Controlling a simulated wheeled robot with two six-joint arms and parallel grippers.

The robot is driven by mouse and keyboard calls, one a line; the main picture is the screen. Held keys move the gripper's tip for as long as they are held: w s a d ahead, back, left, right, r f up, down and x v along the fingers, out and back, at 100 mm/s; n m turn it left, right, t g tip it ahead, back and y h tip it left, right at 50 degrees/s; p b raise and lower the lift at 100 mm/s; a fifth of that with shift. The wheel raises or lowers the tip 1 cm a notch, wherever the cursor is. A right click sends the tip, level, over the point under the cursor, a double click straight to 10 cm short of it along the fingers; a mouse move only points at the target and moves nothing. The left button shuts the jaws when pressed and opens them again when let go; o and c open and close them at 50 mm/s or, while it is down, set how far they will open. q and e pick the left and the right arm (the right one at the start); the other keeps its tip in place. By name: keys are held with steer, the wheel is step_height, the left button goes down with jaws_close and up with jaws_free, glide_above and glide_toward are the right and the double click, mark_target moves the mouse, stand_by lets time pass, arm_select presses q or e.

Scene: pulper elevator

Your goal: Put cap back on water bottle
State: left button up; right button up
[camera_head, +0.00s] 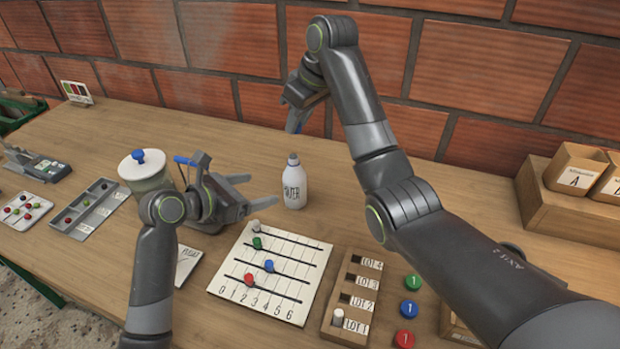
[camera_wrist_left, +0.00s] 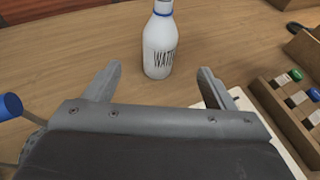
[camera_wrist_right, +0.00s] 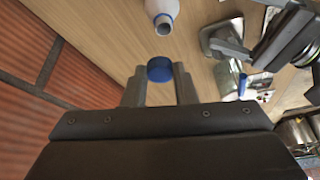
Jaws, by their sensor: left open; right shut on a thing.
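The white water bottle (camera_head: 294,188) stands upright on the table, its grey neck bare above a blue ring. It also shows in the left wrist view (camera_wrist_left: 158,48), and its open mouth shows in the right wrist view (camera_wrist_right: 163,22). My left gripper (camera_head: 264,190) is open, its fingers pointing at the bottle from the left and apart from it. My right gripper (camera_wrist_right: 160,85) is shut on the blue cap (camera_wrist_right: 160,69), held between its fingertips. In the head view my right gripper (camera_head: 296,118) is above and behind the bottle, near the wall; the cap is not visible there.
A white lidded jar (camera_head: 144,177) with a blue knob stands left of my left gripper. A numbered board (camera_head: 250,293) with pegs lies in front of the bottle, and a wooden lot rack (camera_head: 330,322) is beside it. The brick wall (camera_head: 240,60) bounds the back. Wooden boxes (camera_head: 575,172) stand right.

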steer(key=shift+s+a+r, duration=0.2)
steer(key=shift+s+a, duration=0.1)
steer(key=shift+a, duration=0.1)
arm_select(q)
steer(key=x, duration=1.1)
steer(key=shift+w+f, duration=0.1)
steer(key=shift+f, duration=0.05)
steer(key=c, duration=1.5)
arm_select(e)
glide_above(297, 159)
steer(key=shift+f, duration=2.5)
